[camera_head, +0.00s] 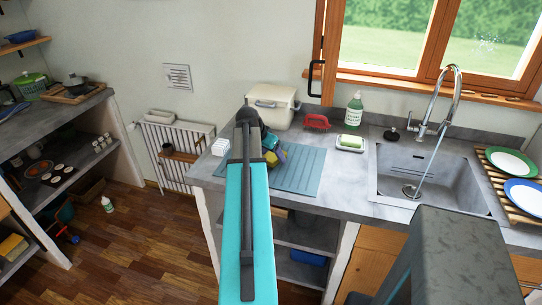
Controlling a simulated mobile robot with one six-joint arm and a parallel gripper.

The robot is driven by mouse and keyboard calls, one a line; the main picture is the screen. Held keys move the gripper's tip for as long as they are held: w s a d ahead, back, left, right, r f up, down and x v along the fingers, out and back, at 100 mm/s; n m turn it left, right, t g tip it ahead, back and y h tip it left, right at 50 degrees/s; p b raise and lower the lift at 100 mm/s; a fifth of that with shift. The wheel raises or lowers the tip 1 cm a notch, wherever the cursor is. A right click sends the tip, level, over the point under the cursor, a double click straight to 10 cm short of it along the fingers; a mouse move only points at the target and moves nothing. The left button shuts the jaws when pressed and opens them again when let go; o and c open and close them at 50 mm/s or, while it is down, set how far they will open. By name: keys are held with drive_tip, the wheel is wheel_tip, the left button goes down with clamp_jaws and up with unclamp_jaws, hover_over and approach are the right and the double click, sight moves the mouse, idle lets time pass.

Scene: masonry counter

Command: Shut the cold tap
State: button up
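A chrome tap (436,98) with a tall curved spout stands at the back of the grey sink (385,165), on the right. A thin stream of water (428,165) appears to run from the spout into the basin. Small handles show low on the tap, near its base; which one is cold I cannot tell. My gripper (271,152) is at the far end of my turquoise arm, over the left part of the counter, well left of the tap. It is partly hidden by the arm, and its fingers are not clear.
A green soap bottle (353,112), a soap dish (351,144), a red object (316,122) and a cream box (271,104) stand along the back counter. A blue-grey mat (298,176) lies left of the sink. A rack holds plates (511,162) on the right. The window (432,45) is behind.

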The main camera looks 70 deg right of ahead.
drive_tip(key=shift+r, duration=0.25)
drive_tip(key=b+v, duration=0.2)
drive_tip(key=v, duration=1)
idle(0.4)
drive_tip(key=shift+f, duration=0.15)
